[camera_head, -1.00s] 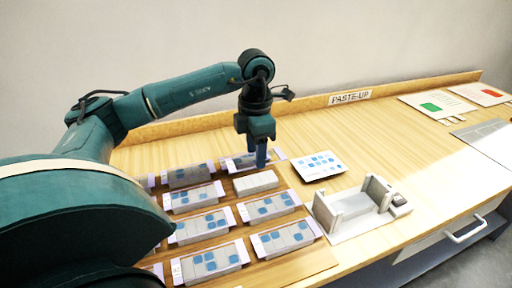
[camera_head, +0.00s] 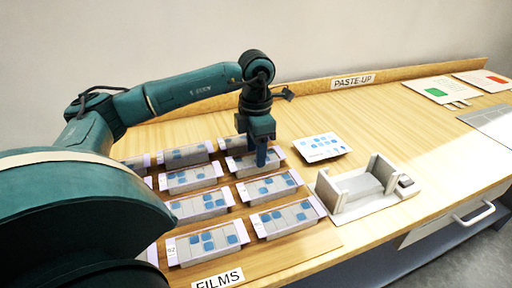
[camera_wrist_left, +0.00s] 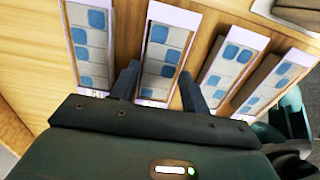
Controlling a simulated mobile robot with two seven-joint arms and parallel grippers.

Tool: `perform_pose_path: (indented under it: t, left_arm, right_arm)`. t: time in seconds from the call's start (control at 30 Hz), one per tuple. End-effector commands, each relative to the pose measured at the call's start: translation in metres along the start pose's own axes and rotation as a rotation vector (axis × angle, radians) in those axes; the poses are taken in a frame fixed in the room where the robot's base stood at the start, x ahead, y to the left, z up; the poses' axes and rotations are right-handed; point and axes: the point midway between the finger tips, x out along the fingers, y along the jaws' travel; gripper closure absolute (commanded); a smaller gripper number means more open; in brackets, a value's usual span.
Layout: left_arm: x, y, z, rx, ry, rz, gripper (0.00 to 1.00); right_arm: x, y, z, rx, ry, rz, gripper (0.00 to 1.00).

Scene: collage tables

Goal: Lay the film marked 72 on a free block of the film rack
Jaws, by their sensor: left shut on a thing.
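My left gripper (camera_head: 262,160) is shut on a pale film (camera_head: 246,166) with blue squares and lilac ends. The film lies along a grey block in the second row from the back, right column of the film rack (camera_head: 160,224), and appears to rest on it. The wrist view shows the film (camera_wrist_left: 165,52) between the two fingers of the left gripper (camera_wrist_left: 158,88). Its number is too small to read. The fingers hide part of the film and its block. My right gripper is not in view.
Other filmed blocks stand close by, such as one in front (camera_head: 267,188). A card with blue squares (camera_head: 322,147) and a grey fixture (camera_head: 360,188) lie to the right. A FILMS label (camera_head: 218,280) is at the front. The table's middle back is clear.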

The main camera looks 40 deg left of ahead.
Motion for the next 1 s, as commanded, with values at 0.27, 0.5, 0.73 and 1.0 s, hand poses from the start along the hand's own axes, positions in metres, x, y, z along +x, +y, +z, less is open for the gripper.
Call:
perform_pose_path:
  t: [0.27, 0.5, 0.73, 1.0]
  left_arm:
    - [0.000, 0.000, 0.000, 0.000, 0.000, -0.001, 0.37]
    - [0.000, 0.000, 0.000, 0.000, 0.000, -0.001, 0.28]
    - [-0.011, 0.000, 0.000, 0.000, -0.001, 0.000, 0.28]
    - [-0.068, 0.000, 0.001, 0.001, -0.005, 0.001, 0.28]
  right_arm:
    - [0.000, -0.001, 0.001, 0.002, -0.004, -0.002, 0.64]
    - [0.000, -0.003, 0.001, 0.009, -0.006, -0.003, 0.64]
    - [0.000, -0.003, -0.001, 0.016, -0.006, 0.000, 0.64]
    - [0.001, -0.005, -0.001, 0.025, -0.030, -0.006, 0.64]
